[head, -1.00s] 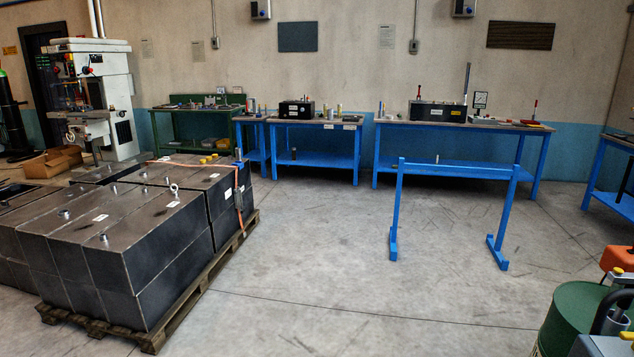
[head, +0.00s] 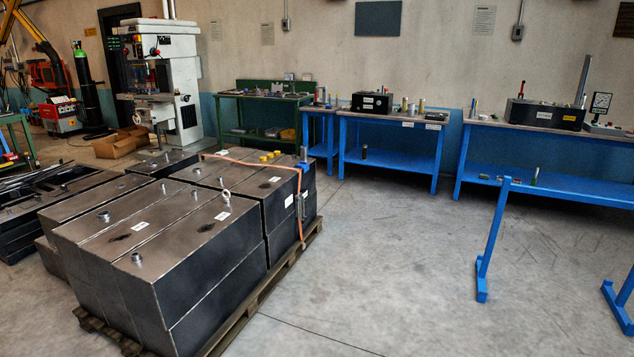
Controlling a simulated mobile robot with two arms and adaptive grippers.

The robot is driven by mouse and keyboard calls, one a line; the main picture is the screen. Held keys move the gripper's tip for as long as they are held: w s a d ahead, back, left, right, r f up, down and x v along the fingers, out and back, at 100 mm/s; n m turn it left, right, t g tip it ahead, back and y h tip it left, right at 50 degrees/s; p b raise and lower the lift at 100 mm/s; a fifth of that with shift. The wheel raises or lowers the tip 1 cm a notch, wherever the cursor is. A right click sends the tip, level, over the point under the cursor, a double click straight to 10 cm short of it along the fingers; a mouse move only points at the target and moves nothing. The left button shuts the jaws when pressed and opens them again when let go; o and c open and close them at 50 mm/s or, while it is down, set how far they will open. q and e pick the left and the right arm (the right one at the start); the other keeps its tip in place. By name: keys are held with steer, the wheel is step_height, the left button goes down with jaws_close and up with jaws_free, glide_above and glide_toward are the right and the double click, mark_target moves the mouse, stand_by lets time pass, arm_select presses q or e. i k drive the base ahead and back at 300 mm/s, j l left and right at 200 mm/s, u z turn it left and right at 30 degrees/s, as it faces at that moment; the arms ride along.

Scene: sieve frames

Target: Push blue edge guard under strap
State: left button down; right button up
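An orange strap (head: 252,163) runs over the top of the rear dark metal blocks (head: 278,208) on the pallet and down their right side. A small blue piece that looks like the blue edge guard (head: 301,167) sits at the top right edge of these blocks, at the strap's bend. It is too small to tell whether it lies under the strap or beside it. A grey buckle-like part (head: 300,207) shows on the strap's hanging length. Neither of my grippers is in the head view.
The wooden pallet (head: 262,303) carries several dark blocks, one with a lifting eye (head: 226,196). Blue workbenches (head: 393,158) line the wall, and a blue stand (head: 492,240) is at right. The floor between is clear.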

mark_target(302, 167)
steer(key=i, duration=2.35)
